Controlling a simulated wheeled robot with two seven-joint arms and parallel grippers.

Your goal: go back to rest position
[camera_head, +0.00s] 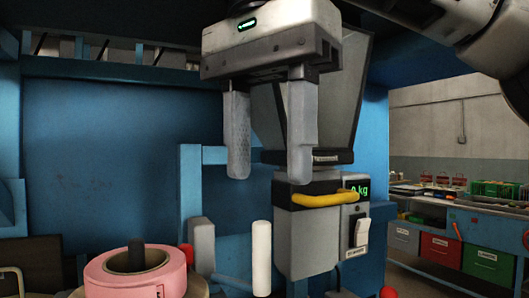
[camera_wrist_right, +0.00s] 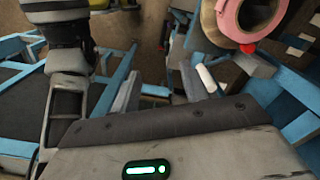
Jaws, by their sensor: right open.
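My right gripper (camera_head: 270,135) hangs in the upper middle of the head view, fingers pointing down. Its two fingers are apart with nothing between them. It is in front of the blue frame and above a grey box with a yellow handle. My left gripper is not in the head view.
A pink tape roll (camera_head: 120,277) sits on a spindle at lower left; it also shows in the wrist view (camera_wrist_right: 226,27). A weighing unit (camera_head: 310,230) with a yellow handle (camera_head: 325,199) and a white post (camera_head: 262,258) stand below the gripper. A bench with coloured drawers (camera_head: 440,248) is at right.

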